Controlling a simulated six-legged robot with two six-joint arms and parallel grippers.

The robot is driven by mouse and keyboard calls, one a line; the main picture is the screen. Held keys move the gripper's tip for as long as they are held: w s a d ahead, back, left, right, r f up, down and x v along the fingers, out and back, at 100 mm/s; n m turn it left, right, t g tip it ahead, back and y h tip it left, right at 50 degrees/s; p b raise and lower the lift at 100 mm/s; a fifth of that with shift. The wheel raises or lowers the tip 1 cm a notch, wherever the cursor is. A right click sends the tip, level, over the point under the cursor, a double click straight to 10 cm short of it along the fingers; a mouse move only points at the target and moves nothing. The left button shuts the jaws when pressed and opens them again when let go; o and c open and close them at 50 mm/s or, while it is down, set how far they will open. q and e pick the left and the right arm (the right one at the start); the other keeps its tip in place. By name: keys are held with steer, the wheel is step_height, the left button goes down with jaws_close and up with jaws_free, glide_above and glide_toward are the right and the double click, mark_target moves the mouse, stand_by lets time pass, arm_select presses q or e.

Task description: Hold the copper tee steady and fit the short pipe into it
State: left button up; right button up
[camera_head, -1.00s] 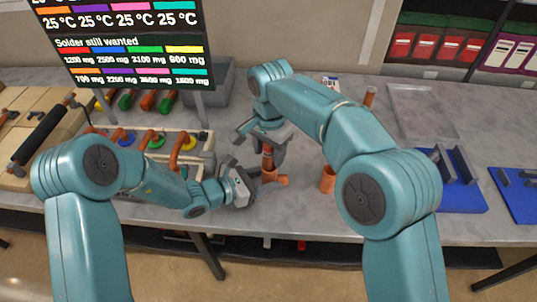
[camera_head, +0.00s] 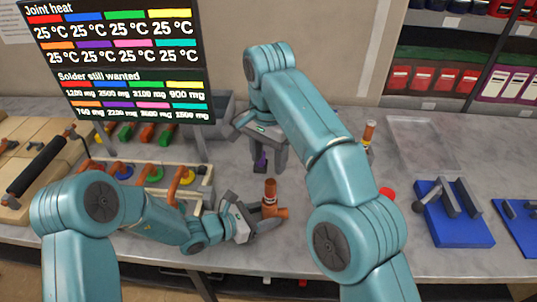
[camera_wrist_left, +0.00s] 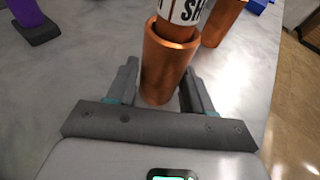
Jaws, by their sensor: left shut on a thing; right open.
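The copper tee (camera_head: 281,212) is held low over the grey bench by my left gripper (camera_head: 264,217). In the left wrist view the tee (camera_wrist_left: 163,68) is between the two fingers (camera_wrist_left: 162,92). The short pipe (camera_head: 270,190) stands upright at the tee's upper opening. In the left wrist view the pipe (camera_wrist_left: 184,12), with a white lettered band, enters the tee's rim; its lower end is hidden inside. My right gripper (camera_head: 267,155) is open, behind and above the pipe, and apart from it.
A purple piece (camera_head: 261,160) shows by the right gripper's fingers; the left wrist view shows it (camera_wrist_left: 36,18) on a dark foot. A rack (camera_head: 205,192) with copper bends is at left. A blue fixture (camera_head: 455,228) and a red round thing (camera_head: 386,193) are at right.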

arm_select(q)
steer(key=shift+s+r, duration=0.2)
steer(key=shift+w+f, duration=0.1)
steer(key=shift+w, duration=0.05)
steer(key=o, duration=0.8)
steer(key=shift+c, duration=0.2)
steer(key=shift+o, duration=0.6)
steer(key=shift+a, duration=0.1)
